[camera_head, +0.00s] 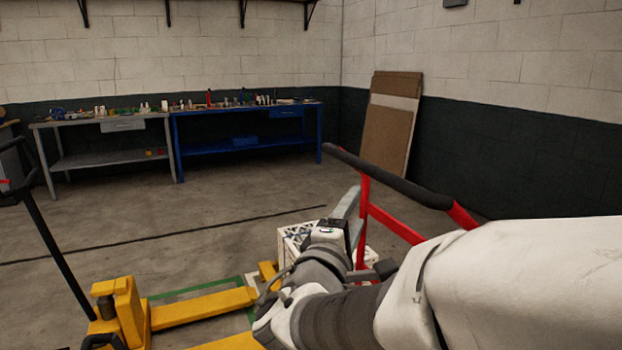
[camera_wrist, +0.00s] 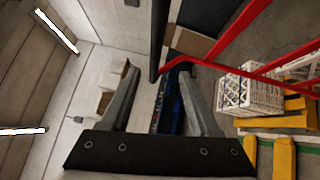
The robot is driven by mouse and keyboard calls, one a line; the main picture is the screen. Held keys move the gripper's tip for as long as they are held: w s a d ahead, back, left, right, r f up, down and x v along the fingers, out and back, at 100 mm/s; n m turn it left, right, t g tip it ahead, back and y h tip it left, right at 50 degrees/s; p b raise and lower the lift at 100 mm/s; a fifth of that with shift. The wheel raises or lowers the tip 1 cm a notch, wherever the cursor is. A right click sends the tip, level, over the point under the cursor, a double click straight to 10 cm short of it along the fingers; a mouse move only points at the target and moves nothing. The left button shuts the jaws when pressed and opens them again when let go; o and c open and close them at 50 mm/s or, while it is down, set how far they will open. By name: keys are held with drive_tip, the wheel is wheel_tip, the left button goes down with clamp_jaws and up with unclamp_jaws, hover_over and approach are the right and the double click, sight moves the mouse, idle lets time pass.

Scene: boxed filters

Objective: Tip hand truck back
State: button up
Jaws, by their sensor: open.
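The hand truck has a red frame (camera_head: 396,225) and a black handle grip (camera_head: 385,178) in the head view. My gripper (camera_head: 349,203) is beside the red frame, below the handle grip in the picture; my arm hides much of the truck's lower part. In the wrist view, my gripper (camera_wrist: 157,70) is open and empty, its two grey fingers spread. The black grip (camera_wrist: 158,38) shows between the fingertips, and the red frame (camera_wrist: 232,32) runs off to the right. I cannot tell whether the grip lies between the jaws in depth.
A white crate (camera_wrist: 250,92) stands behind the truck frame. A yellow pallet jack (camera_head: 205,306) is at the lower left. A grey bench (camera_head: 112,157) and a blue bench (camera_head: 250,146) line the back wall. Boards (camera_head: 388,130) lean in the corner. The middle floor is clear.

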sight(364, 171)
drive_tip(key=shift+n+t+y, duration=0.4)
drive_tip(key=x, duration=0.5)
drive_tip(key=a+x, duration=0.1)
drive_tip(key=x, duration=1.1)
drive_tip(key=shift+w+a, duration=0.2)
drive_tip(key=shift+w, duration=0.25)
drive_tip(key=shift+c, duration=0.2)
clamp_jaws()
